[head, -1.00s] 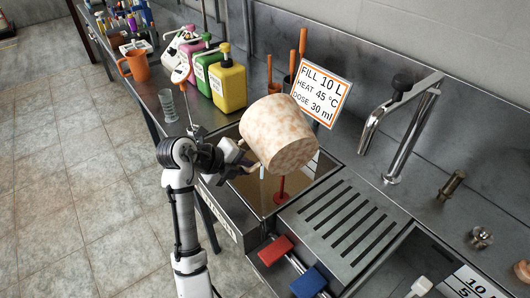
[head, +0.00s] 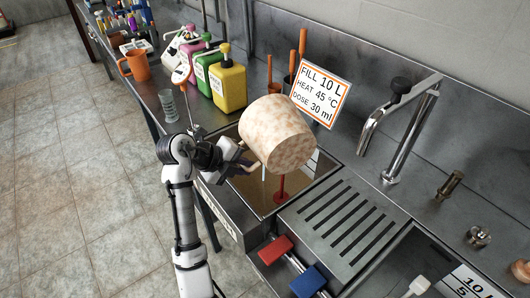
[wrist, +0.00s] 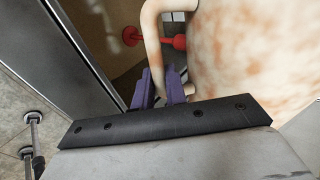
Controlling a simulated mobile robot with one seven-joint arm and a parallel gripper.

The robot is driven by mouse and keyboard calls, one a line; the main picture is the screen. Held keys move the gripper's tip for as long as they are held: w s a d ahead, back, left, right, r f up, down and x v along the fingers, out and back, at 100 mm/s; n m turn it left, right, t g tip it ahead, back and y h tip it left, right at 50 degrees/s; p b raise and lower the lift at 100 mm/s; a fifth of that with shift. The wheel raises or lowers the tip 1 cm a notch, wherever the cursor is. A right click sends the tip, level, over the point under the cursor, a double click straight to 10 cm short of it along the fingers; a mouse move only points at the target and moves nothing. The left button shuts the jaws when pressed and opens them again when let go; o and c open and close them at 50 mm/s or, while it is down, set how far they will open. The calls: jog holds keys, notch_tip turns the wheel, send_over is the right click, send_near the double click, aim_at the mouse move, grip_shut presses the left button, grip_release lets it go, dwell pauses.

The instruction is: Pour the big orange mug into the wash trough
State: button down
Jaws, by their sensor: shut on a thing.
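My gripper (head: 243,162) is shut on the handle (wrist: 152,45) of a big mug (head: 275,132), pale cream with rusty orange blotches. It holds the mug tilted above the left basin; the mouth and contents are not visible. The mug body fills the right of the wrist view (wrist: 245,55), beside the purple fingers. The left basin (head: 254,192), apparently the wash trough, has a brownish inside and a red upright piece (head: 281,188). A smaller, plain orange mug (head: 134,65) stands upright far back on the bench at left, away from my gripper.
A sign (head: 320,92) reading fill 10 L stands behind the held mug. Yellow (head: 229,83) and green (head: 210,72) pump bottles and a clear beaker (head: 168,105) are at left. A slotted drainboard (head: 343,218), a tap (head: 408,130) and a second basin lie right.

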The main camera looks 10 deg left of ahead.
jog(key=shift+s+f+t+b, duration=0.15)
jog(key=shift+t+b, duration=0.15)
jog(key=shift+b, duration=0.3)
jog(key=t+y+b, duration=0.1)
jog(key=b, duration=0.1)
jog(key=s+d+m+t+b, duration=0.1)
jog(key=b, duration=0.2)
jog(key=shift+s+f+m+y, duration=0.1)
jog(key=shift+f+m+y, duration=0.2)
jog(key=shift+y, duration=0.1)
